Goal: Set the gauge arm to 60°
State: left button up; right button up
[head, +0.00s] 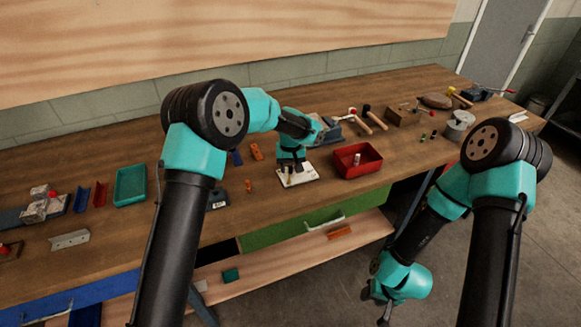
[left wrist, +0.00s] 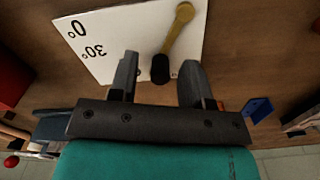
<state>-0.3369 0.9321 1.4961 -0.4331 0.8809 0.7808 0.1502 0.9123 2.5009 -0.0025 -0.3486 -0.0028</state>
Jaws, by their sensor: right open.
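The gauge is a white plate (head: 306,172) lying on the bench in the head view, partly hidden by my left gripper (head: 289,171). In the left wrist view the plate (left wrist: 95,62) shows the marks 0° and 30°; other marks are hidden or out of frame. The brass gauge arm (left wrist: 176,36) has a round pivot end and a black knob (left wrist: 160,70). My left gripper (left wrist: 157,64) is open, its fingers on either side of the knob with visible gaps. My right gripper (head: 376,299) is open and empty, hanging low in front of the bench.
A red bin (head: 345,172) stands just right of the plate. A teal tray (head: 118,200) lies to the left, with small orange and blue parts between. A green drawer (head: 275,238) is below the bench edge. Tools crowd the right side.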

aim_at(291, 167)
pick_arm(q)
jog(key=shift+r, duration=0.1)
notch_tip(291, 167, up, 17)
dwell(0.8)
jog(key=shift+r, duration=0.1)
